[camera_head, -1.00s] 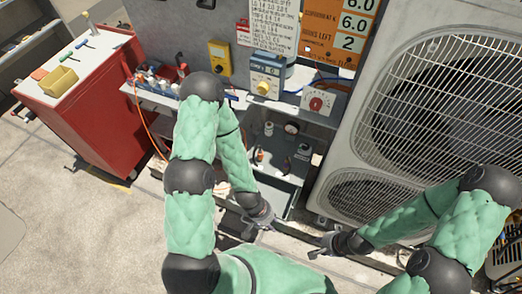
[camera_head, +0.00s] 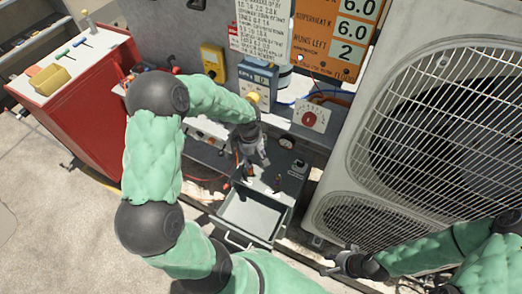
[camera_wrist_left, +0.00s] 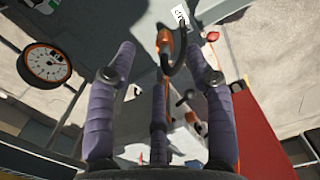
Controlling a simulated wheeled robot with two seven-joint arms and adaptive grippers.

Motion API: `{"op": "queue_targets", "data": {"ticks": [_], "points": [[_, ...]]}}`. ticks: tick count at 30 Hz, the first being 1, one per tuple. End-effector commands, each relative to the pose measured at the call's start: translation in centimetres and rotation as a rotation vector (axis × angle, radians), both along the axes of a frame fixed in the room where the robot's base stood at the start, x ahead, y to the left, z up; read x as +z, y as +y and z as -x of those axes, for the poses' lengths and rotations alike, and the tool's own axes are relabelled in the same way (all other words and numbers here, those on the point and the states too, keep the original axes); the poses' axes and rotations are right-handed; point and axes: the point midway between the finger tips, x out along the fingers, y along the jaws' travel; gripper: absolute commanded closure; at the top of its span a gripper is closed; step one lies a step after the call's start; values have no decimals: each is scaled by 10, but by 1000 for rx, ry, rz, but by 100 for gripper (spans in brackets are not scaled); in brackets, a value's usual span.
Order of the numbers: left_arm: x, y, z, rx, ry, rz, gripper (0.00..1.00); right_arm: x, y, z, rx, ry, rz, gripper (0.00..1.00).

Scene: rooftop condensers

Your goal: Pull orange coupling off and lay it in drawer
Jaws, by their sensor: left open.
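My left gripper (camera_head: 258,156) reaches down over the small cabinet beneath the grey panel. In the left wrist view its fingers (camera_wrist_left: 163,48) are spread open. An orange coupling (camera_wrist_left: 164,42) with a dark curved piece beside it shows between and beyond the fingertips. I see no contact between them. In the head view I cannot make the coupling out clearly near the gripper. The drawer (camera_head: 250,212) is pulled out below the left gripper, and its visible floor is bare. My right gripper (camera_head: 342,262) is low at the right, away from the drawer; its opening is unclear.
A round gauge (camera_wrist_left: 47,62) shows in the left wrist view. A condenser unit (camera_head: 345,150) with a wire fan guard stands right of the cabinet. A red tool cabinet (camera_head: 90,110) stands at left. A yellow meter (camera_head: 213,62) hangs on the panel.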

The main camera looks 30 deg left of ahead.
Motion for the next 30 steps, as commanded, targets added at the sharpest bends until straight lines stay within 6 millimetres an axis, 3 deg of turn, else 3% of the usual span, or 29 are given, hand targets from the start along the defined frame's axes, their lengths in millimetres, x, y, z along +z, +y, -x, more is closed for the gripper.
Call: {"op": "queue_targets", "data": {"ticks": [3, 8, 24, 30], "points": [[9, 15, 1, 77, 7, -31, 47, -3, 0, 0, 0, 1, 0, 72], [5, 19, 2, 100, 12, -40, 47, -5, 0, 0, 0, 1, 0, 72], [-77, 18, 2, 98, 13, -37, 47, -29, 0, 0, 0, 1, 0, 72], [-93, 18, 1, 99, 10, -38, 47, -34, 0, 0, 0, 0, 0, 72]]}}
